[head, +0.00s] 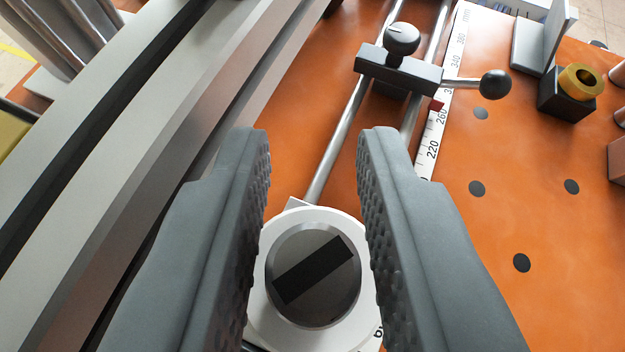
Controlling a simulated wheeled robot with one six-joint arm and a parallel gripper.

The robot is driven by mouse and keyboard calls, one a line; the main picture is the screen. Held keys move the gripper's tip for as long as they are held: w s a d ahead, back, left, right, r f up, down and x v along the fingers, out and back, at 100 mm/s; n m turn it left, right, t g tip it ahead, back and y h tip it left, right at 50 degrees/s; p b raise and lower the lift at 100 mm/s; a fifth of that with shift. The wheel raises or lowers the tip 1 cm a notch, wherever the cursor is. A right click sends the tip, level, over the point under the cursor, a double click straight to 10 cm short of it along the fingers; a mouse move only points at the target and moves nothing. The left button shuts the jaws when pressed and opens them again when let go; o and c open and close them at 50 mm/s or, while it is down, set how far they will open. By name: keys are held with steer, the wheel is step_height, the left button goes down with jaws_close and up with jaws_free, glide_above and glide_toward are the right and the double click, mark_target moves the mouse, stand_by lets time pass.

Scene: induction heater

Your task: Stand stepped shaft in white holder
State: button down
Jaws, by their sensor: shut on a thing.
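The stepped shaft (340,306) shows end-on as a round grey metal face with a black bar across it. My gripper (315,150) is shut on the shaft, with one dark ridged finger at its left and one at its right. The white holder (257,325) shows as a white ring around the shaft's outline, partly covered by the fingers. The shaft looks upright from above. Its lower end is hidden, so I cannot tell whether it is seated in the holder or above it.
Two steel rails (345,130) carry a black clamp block (398,70) with knobs. A white ruler (432,145) lies beside them. A grey beam (140,130) runs along the left. A brass ring (580,80) sits on a black block at right. The orange plate (530,185) has open room at right.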

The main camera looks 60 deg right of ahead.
steer(key=shift+f, duration=0.4)
steer(key=c, duration=1.1)
jaws_free()
steer(key=v, duration=1.2)
